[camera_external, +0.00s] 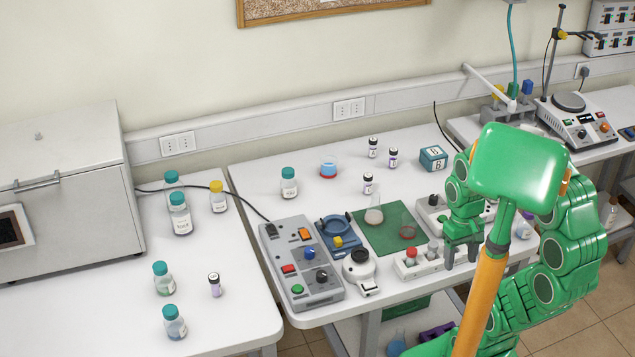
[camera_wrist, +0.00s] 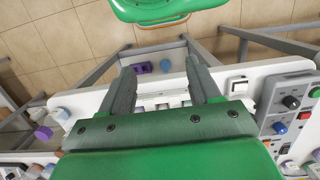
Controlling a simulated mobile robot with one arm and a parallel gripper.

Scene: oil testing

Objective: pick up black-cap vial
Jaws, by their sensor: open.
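Small white-labelled vials with dark caps stand upright in the external view. Three are at the back of the middle bench: one vial (camera_external: 373,147), a second vial (camera_external: 393,158) and a third vial (camera_external: 368,184) nearer the green mat. Another dark-capped vial (camera_external: 215,285) stands on the left bench. At this size I cannot tell for sure which caps are pure black. My gripper (camera_external: 460,257) is open and empty, pointing down by the front right of the middle bench, apart from these vials. In the wrist view my gripper (camera_wrist: 161,80) has its fingers spread, with the bench edge beneath.
A control box (camera_external: 302,265), a blue device (camera_external: 337,235), a white device (camera_external: 360,271) and a switch block (camera_external: 418,262) crowd the bench front. A green mat (camera_external: 375,241) carries glassware. Several teal-capped bottles stand around. The bench's back left is fairly clear.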

